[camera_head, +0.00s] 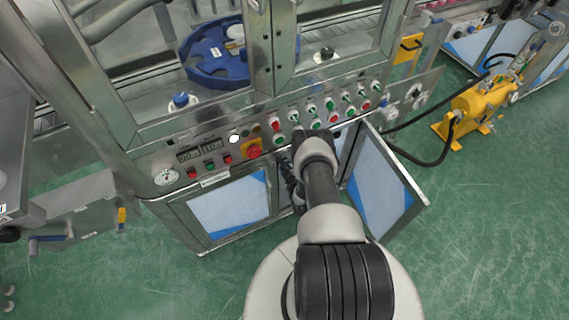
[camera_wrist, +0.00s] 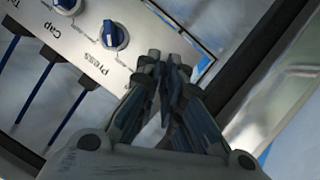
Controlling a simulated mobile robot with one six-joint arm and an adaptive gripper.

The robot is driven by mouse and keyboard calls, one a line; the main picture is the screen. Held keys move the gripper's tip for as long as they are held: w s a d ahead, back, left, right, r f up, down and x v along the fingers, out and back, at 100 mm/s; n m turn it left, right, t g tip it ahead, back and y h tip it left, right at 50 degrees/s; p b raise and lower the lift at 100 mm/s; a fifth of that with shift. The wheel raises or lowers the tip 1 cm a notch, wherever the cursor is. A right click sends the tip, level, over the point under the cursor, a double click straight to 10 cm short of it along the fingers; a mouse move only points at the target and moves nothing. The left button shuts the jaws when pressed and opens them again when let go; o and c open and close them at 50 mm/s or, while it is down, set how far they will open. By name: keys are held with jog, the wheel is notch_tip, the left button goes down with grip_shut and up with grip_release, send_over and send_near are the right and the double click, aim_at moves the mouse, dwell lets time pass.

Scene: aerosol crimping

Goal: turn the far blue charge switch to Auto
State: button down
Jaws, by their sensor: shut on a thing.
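My gripper (camera_wrist: 166,62) is at the white control panel (camera_wrist: 88,52) in the wrist view, its fingertips close together at the end of a row of blue switches. One blue switch (camera_wrist: 115,36) sits above the word Press and another (camera_wrist: 67,4) above the word Cap; both are free of the fingers. The fingers are shut on a switch that they hide, in line with that row. Its label and pointer position cannot be read. In the head view my gripper (camera_head: 299,138) reaches the machine's front panel, mostly hidden by my arm.
Red and green buttons (camera_head: 316,125) and a red emergency stop (camera_head: 254,151) line the panel. An open cabinet door (camera_head: 384,180) stands right of my arm. A yellow pump (camera_head: 478,108) with black hoses is farther right.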

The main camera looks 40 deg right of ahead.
jog(key=c, duration=2)
grip_release()
